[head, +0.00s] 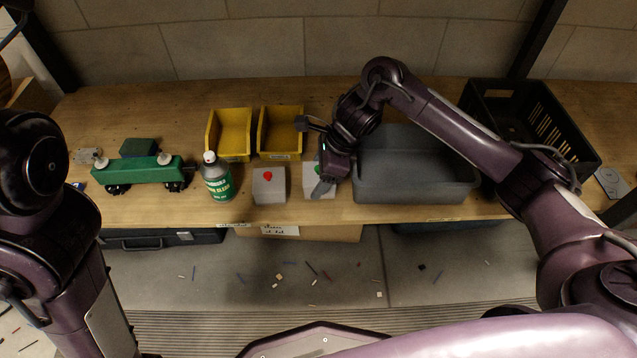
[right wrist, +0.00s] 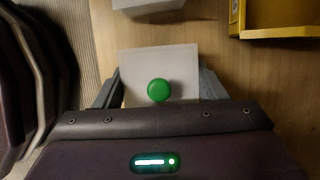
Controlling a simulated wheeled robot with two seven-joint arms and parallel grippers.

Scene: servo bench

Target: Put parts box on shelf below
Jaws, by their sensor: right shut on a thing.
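My right gripper (head: 322,184) is over the front of the bench, shut on a pale box with a green button (head: 312,190). In the right wrist view its two fingers (right wrist: 160,90) lie along both sides of this box (right wrist: 185,65), and the green button (right wrist: 159,90) faces the camera. I cannot tell whether the box is lifted off the wood. A similar pale box with a red button (head: 269,188) stands just to its left. The shelf below is mostly hidden by the bench top. My left arm shows at the left edge, its gripper out of view.
On the bench (head: 150,212) are two yellow bins (head: 230,157), a bottle (head: 217,184), a green model wagon (head: 137,172), a grey tub (head: 415,190) and a black crate (head: 555,135). Under it are a dark case (head: 160,240) and a cardboard box (head: 330,233). Scraps litter the floor.

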